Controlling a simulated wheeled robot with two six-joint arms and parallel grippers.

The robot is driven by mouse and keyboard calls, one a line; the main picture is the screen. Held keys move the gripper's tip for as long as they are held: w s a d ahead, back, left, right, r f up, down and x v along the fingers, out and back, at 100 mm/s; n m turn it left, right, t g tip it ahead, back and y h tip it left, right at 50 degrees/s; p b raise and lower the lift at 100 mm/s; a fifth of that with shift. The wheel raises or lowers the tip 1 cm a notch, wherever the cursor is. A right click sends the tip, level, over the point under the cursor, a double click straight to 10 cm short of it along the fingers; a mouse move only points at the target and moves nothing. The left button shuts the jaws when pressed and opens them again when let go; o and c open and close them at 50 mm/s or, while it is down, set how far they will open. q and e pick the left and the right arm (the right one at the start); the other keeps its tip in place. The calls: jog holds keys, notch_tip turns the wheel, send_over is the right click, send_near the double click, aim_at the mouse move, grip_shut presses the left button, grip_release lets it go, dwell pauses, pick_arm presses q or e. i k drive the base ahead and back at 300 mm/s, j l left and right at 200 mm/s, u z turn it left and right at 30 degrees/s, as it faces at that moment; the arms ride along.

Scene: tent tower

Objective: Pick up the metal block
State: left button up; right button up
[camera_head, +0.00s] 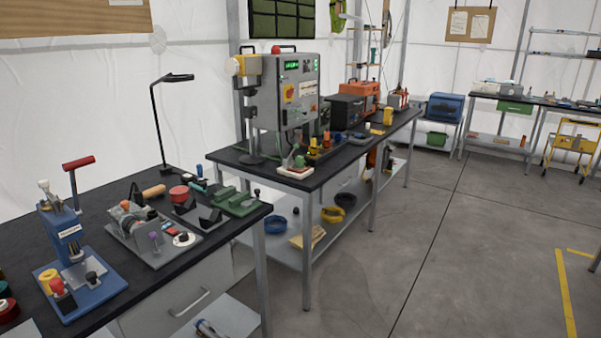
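I cannot single out the metal block with certainty. A grey metal fixture (163,248) with several knobs sits on the near black-topped bench at the left. Dark angular blocks (210,219) stand just behind it to the right, next to a green vise-like tool (237,201). A blue press (74,255) with a red handle stands at the bench's left part. Neither of my grippers shows in this view.
The near bench (110,195) is crowded along its front. A second bench (334,168) behind carries a grey control box (288,92) and an orange case (360,94). A desk lamp (158,110) rises at the near bench's back. The concrete floor (470,250) at right is clear.

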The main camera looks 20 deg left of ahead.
aim_at(212, 186)
jog(key=i+l+z, duration=0.2)
jog(key=i, duration=0.8)
jog(key=i+j+z, duration=0.25)
jog(key=i, duration=0.75)
jog(key=i+u, duration=0.25)
jog(key=i, duration=0.3)
jog(key=i+l+u, duration=0.15)
jog(key=i+u, duration=0.15)
jog(key=i, duration=0.25)
jog(key=i+l+u, duration=0.25)
jog(key=i, duration=0.3)
